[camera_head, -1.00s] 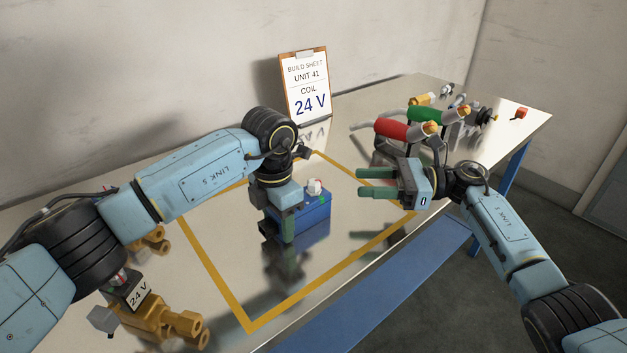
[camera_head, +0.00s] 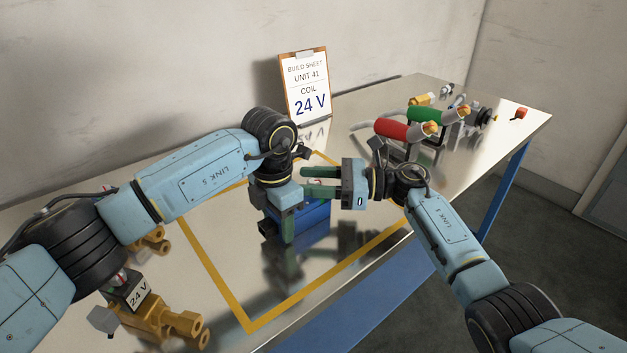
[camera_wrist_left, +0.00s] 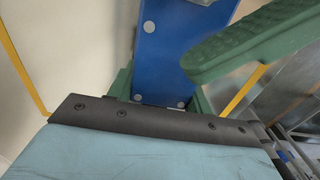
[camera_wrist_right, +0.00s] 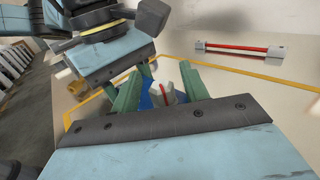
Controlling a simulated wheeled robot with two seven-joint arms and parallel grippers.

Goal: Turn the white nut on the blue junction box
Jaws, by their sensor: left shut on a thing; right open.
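The blue junction box (camera_head: 311,222) stands on the metal table inside the yellow outline. My left gripper (camera_head: 284,226) comes down from above and is shut on the box; the left wrist view shows the box's blue face (camera_wrist_left: 172,50) close up. The white nut (camera_wrist_right: 164,95), with a red mark, is on top of the box. My right gripper is open, and in the right wrist view its fingers (camera_wrist_right: 160,88) lie on either side of the nut, with no clear contact. In the head view the right gripper (camera_head: 315,179) largely hides the nut.
A brass valve assembly (camera_head: 160,313) with a 24 V coil stands front left. Red-handled (camera_head: 398,130) and green-handled (camera_head: 430,115) tools sit in a rack at right. A clipboard (camera_head: 304,85) stands at the back. A red bar with pale ends (camera_wrist_right: 240,50) lies on the table.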

